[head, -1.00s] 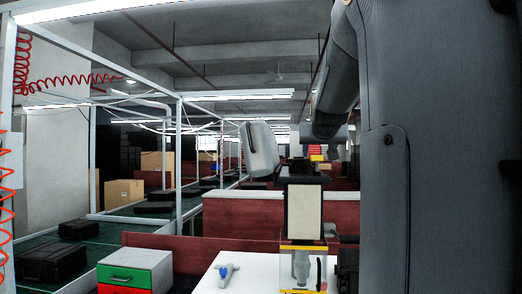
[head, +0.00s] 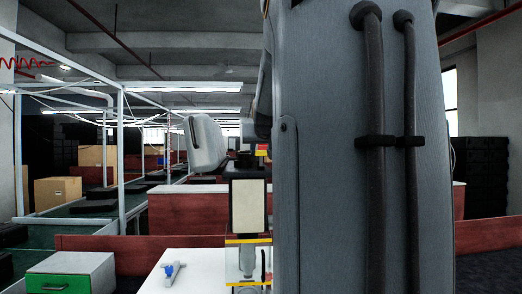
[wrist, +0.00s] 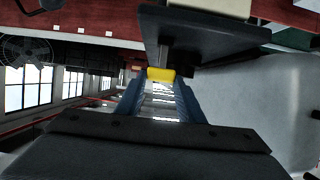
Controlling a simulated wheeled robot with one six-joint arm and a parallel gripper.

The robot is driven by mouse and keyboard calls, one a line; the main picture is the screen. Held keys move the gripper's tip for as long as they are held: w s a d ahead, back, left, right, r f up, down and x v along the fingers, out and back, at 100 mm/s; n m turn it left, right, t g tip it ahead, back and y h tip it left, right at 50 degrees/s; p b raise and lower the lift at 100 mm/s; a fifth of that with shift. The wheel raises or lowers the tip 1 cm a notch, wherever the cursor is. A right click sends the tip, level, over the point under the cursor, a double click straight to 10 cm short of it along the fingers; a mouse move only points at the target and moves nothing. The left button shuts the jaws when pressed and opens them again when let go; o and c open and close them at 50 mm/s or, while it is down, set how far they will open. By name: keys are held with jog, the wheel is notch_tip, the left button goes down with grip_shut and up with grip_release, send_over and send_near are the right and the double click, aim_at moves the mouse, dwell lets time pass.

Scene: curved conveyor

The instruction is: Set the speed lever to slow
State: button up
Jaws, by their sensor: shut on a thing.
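A small yellow grip (wrist: 161,74), seemingly the speed lever's handle, is between the fingertips of my gripper (wrist: 160,84) in the wrist view. The two blue-grey fingers are closed in on it. In the head view, a small yellow and red piece (head: 262,150) shows at the top of the dark control box (head: 247,166), beside my arm. My arm hides most of the right side there. The lever's angle and slot markings cannot be made out.
A pale panel (head: 249,205) is under the control box, above a clear case with yellow bands (head: 248,241). A white table (head: 205,266) carries a blue and white tool (head: 171,271). A green-fronted drawer unit (head: 62,281) and conveyors with dark cases (head: 87,206) are at left.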

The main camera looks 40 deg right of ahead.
aim_at(261, 154)
jog(key=shift+s+a+f+t+h+b, duration=0.45)
jog(key=shift+t+b, duration=0.25)
jog(key=shift+b, duration=4.3)
jog(key=t+h+b, duration=0.1)
jog(key=b, duration=1.2)
jog(key=s+a+f+t+h+b, duration=0.1)
jog(key=t+b, duration=0.1)
jog(key=b, duration=1.1)
jog(key=shift+s+f+h+b, duration=0.2)
jog(key=shift+h+b, duration=0.1)
jog(key=shift+h, duration=0.05)
jog(key=t+h+b, duration=0.1)
jog(key=b, duration=0.7)
jog(key=f+t+h+b, duration=0.1)
jog(key=b, duration=0.8)
jog(key=shift+s+a+f, duration=0.2)
jog(key=shift+s+a, duration=0.15)
jog(key=shift+s, duration=0.05)
jog(key=t+b, duration=0.1)
jog(key=b, duration=0.5)
jog(key=shift+s+a+f+h, duration=0.1)
jog(key=shift+s+a+h, duration=0.05)
jog(key=shift+h, duration=0.25)
jog(key=o, duration=1.1)
jog(key=shift+c, duration=0.2)
